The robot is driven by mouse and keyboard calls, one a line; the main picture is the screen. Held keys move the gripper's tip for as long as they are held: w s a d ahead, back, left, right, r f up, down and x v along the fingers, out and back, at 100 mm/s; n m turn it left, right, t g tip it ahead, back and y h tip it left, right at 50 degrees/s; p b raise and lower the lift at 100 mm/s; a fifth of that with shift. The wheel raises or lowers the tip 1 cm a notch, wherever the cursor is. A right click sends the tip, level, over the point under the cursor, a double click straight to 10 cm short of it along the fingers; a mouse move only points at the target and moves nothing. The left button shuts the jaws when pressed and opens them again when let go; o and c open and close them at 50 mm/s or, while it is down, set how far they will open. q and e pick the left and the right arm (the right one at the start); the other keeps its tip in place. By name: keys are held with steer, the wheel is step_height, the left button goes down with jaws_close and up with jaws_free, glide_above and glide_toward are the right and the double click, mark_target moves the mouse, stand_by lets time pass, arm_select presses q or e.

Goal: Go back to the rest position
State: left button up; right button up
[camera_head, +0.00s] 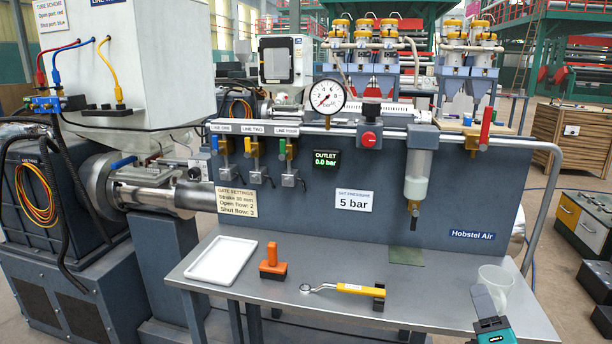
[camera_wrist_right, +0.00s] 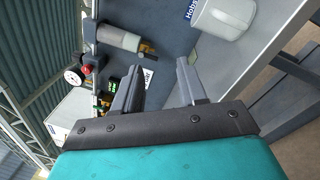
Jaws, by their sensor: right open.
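My right gripper (camera_head: 486,303) comes in at the lower right of the head view, over the front right part of the grey table (camera_head: 440,306). In the right wrist view its two grey fingers (camera_wrist_right: 158,78) stand apart with nothing between them. A whitish mug (camera_head: 496,280) stands behind the gripper in the head view and is partly covered by it. In the wrist view the mug (camera_wrist_right: 222,17) lies beyond the fingers, clear of them. My left gripper does not show in either view.
A white tray (camera_head: 214,260), an orange-handled block tool (camera_head: 272,262) and a yellow-handled wrench (camera_head: 352,289) lie on the table. The blue-grey panel (camera_head: 300,215) with gauge (camera_head: 327,97) and valves rises behind. A bent rail (camera_head: 548,190) bounds the right side.

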arm_select(q)
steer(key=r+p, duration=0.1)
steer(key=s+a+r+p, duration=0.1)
steer(key=p, duration=0.1)
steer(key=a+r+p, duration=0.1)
steer(key=p, duration=0.1)
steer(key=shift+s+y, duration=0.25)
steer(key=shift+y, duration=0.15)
arm_select(e)
steer(key=s+a+f+m+g+y, duration=0.2)
steer(key=s+a+f+m+g, duration=0.2)
steer(key=s+a+f+m, duration=0.2)
steer(key=s+a+f+m+g+y, duration=0.3)
steer(key=s+a+f+m, duration=0.3)
steer(key=s+f+m, duration=0.5)
steer(key=shift+s+f+m+g+y, duration=0.25)
steer(key=shift+s+m+g, duration=0.3)
steer(key=shift+m, duration=0.55)
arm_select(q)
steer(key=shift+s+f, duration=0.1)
arm_select(e)
steer(key=shift+r, duration=0.1)
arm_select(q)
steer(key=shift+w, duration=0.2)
arm_select(e)
steer(key=shift+w, duration=0.1)
